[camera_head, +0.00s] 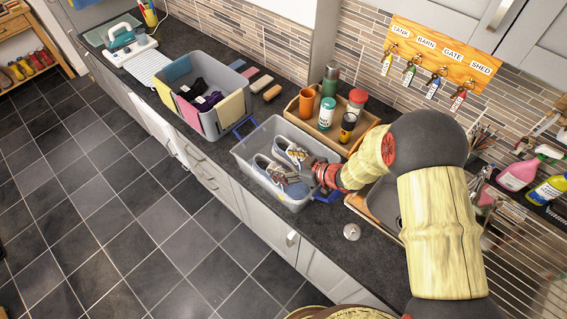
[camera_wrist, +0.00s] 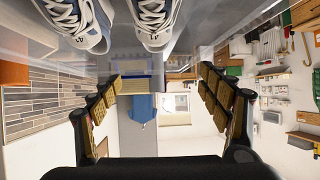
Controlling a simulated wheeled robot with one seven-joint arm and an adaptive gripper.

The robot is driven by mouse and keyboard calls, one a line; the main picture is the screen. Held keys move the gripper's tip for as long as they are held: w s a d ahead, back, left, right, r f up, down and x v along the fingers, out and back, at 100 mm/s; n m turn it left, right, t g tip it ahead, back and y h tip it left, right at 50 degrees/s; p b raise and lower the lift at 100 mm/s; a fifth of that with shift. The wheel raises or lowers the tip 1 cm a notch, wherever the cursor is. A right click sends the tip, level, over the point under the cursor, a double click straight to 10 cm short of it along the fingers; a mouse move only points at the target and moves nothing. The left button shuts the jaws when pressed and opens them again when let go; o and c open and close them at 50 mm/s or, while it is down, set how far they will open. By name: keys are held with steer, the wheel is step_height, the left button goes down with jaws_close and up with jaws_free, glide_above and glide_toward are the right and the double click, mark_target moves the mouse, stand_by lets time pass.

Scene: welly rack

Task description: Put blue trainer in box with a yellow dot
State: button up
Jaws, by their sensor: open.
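Two blue and white trainers sit side by side in a clear plastic box (camera_head: 243,157) on the dark worktop in the head view.
A grey bin (camera_head: 205,88) with coloured cloths over its rim and dark items inside stands to the left. A wooden tray (camera_head: 297,115) with cups, jars and a flask stands behind the clear box. A sink is on the right, below hanging keys (camera_head: 436,75). The worktop in front is narrow.

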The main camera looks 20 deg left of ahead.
steer(key=shift+r, duration=0.35)
steer(key=v, duration=1.2)
steer(key=shift+r, duration=0.25)
steer(key=shift+w, duration=0.15)
